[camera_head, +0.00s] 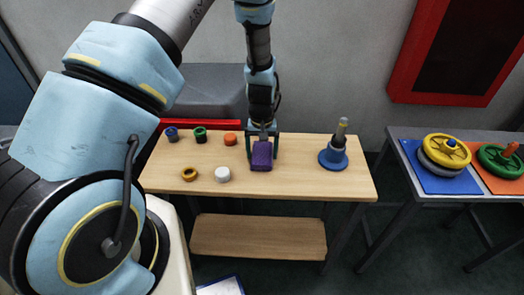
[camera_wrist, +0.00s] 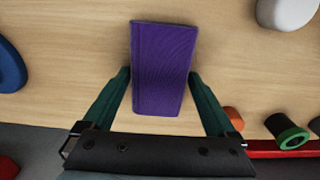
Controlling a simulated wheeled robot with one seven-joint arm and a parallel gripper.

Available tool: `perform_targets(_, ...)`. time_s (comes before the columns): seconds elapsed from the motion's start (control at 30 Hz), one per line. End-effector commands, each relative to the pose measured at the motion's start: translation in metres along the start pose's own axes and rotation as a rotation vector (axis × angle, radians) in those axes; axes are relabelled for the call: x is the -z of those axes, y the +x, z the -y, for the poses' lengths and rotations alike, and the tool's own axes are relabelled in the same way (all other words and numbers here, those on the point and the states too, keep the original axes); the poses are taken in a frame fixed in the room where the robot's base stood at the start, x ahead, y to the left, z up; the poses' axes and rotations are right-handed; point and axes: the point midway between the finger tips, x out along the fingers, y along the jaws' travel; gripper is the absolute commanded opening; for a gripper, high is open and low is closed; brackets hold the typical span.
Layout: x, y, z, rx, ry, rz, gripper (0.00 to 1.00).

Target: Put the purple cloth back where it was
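The purple cloth (camera_head: 262,156) is a folded, roughly rectangular block over the middle of the wooden table (camera_head: 310,184). It also shows in the wrist view (camera_wrist: 163,70), slightly tilted in the picture. My gripper (camera_head: 262,150) points down over the cloth, with one dark green finger on each side. In the wrist view the fingertips (camera_wrist: 160,73) lie right at the cloth's two long edges. I cannot tell whether they press on it or leave a thin gap. Whether the cloth rests on the table or is slightly raised is also unclear.
Blue (camera_head: 172,134), green (camera_head: 200,135) and orange (camera_head: 230,139) small pieces stand behind left. A yellow ring (camera_head: 189,174) and white piece (camera_head: 222,174) are in front left. A blue-based post (camera_head: 335,155) stands right. Another table with discs (camera_head: 446,150) is farther right.

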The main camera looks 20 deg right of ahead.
Motion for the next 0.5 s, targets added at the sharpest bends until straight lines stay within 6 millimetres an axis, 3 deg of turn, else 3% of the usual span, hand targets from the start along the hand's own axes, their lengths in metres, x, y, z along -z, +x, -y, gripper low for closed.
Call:
perform_targets(0.27,0.000,-0.001,0.000,0.000,0.000,0.000,1.00)
perform_targets(0.5,0.001,-0.017,-0.001,-0.001,0.000,-0.003,1.00)
